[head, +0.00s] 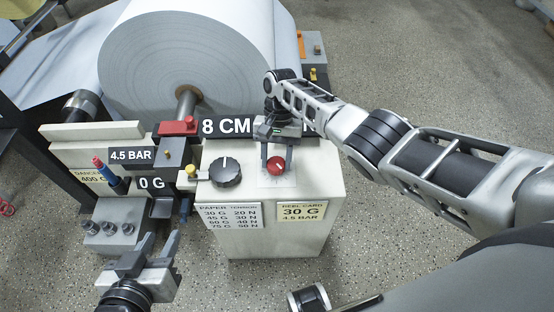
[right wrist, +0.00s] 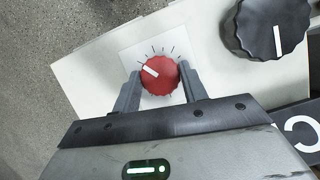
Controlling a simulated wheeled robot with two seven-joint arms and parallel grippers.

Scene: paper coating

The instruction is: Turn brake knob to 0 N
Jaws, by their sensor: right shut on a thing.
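The small red knob (head: 276,164) sits on top of the white cabinet, inside a printed dial of tick marks. My right gripper (head: 277,169) reaches down over it with a finger on each side. In the right wrist view the red knob (right wrist: 161,76) lies between the fingertips of my right gripper (right wrist: 160,73), which is shut on it. Its white pointer mark is turned toward the upper left of that view. Any dial numbers are too small to read. My left gripper (head: 160,243) is open and empty, at the lower left beside the machine.
A larger black knob (head: 226,172) stands left of the red one; it also shows in the right wrist view (right wrist: 265,27). Signs read 8 CM (head: 226,127), 4.5 BAR (head: 130,155) and 0 G (head: 151,183). A reel card (head: 302,213) reads 30 G, 4.5 BAR. A paper roll (head: 190,55) stands behind.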

